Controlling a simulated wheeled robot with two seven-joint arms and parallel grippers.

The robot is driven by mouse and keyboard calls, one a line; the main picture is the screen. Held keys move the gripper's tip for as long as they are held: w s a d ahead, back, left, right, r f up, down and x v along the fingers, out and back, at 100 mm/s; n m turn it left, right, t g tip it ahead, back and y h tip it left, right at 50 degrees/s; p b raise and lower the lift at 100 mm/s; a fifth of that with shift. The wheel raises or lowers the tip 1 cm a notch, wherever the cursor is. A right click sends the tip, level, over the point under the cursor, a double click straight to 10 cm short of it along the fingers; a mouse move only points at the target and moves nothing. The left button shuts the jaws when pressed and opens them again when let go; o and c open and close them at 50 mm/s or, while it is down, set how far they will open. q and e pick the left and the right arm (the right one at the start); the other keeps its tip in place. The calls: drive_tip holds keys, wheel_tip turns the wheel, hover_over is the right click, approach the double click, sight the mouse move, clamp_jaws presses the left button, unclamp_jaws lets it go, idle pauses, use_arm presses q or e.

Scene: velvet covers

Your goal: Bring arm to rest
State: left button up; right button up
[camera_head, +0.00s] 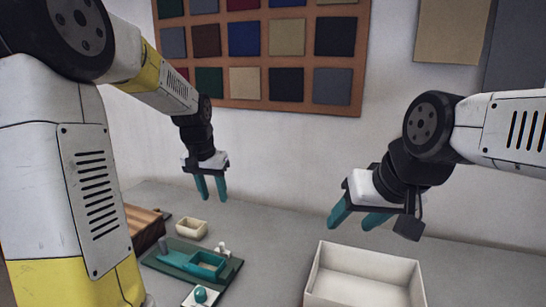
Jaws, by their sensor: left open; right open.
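My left arm comes in from the left and stretches out over the far side of the table. My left gripper (211,190) is open and empty, with its teal fingers pointing down above the table, beyond the small tan box. My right arm comes in from the right edge. My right gripper (357,222) is open and empty, its teal fingers pointing down and left, above the far side of the white open box. Neither gripper appears to touch anything.
The grey table (270,240) holds a white open box (315,275), a green tray (165,262) with small parts on it, a small tan box (191,228) and a brown wooden block (143,222). A swatch board (262,57) hangs on the wall behind. The table between tray and white box is clear.

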use_arm(q)
drive_tip(key=s+d+r+n+t, duration=0.1)
drive_tip(key=s+r, duration=0.2)
drive_tip(key=s, duration=0.8)
drive_tip(key=s+d+r+n+t+h, duration=0.1)
drive_tip(key=s+r+t, duration=0.1)
drive_tip(key=s, duration=0.9)
drive_tip(key=shift+s+d+r+t, duration=0.15)
drive_tip(key=shift+d+r+t, duration=0.2)
drive_tip(key=shift+r, duration=0.55)
